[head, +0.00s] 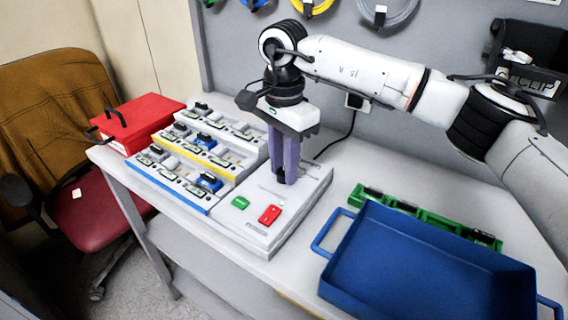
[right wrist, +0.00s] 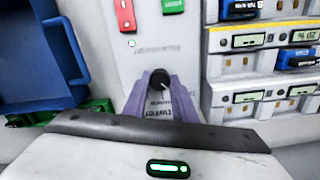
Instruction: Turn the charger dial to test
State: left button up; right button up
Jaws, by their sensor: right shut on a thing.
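The charger (head: 262,222) is a white box on the table with a green button (head: 240,203) and a red button (head: 270,214) on its top. My right gripper (head: 284,178) points down over the charger's back part. In the right wrist view its purple fingers (right wrist: 160,88) are shut on the black dial (right wrist: 159,79), one on each side. The dial's pointer and most of the labels around it are hidden or too small to read. My left gripper is in neither view.
A blue tray (head: 420,262) and a green rack (head: 428,214) lie to the right. A grey wall closes the back.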

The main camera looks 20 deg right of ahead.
jog(key=shift+n, duration=0.6)
jog(key=o, duration=1)
jog(key=shift+o, duration=0.2)
jog(key=shift+r, duration=0.1)
notch_tip(320, 180, up, 10)
jog(key=shift+b, duration=0.3)
jog(key=shift+r, duration=0.1)
